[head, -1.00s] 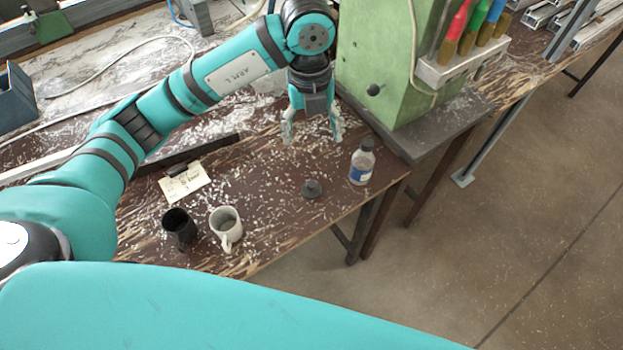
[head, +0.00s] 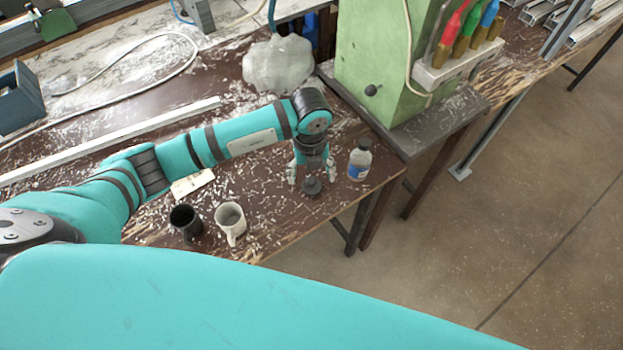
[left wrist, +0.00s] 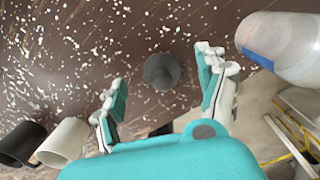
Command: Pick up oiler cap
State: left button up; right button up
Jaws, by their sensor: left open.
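The oiler cap (head: 312,186) is a small dark grey round piece with a raised middle. It stands on the brown bench top near its front edge, and it also shows in the left wrist view (left wrist: 162,71). My left gripper (head: 312,176) is open just above and behind the cap. In the left wrist view the open fingers (left wrist: 163,88) stand apart on either side of the cap, with clear space between each finger and it. I see no contact. My right gripper is not in view.
A bottle with a blue label (head: 360,160) stands close to the right of my left gripper. A black mug (head: 186,222) and a white mug (head: 231,222) stand to the left. A green machine (head: 385,60) stands behind. The bench edge is close in front.

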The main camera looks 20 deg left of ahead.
pick_arm(q)
jog(key=shift+f, duration=1.25)
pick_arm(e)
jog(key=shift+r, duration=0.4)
pick_arm(q)
jog(key=c, duration=0.9)
jog(key=shift+r, duration=0.1)
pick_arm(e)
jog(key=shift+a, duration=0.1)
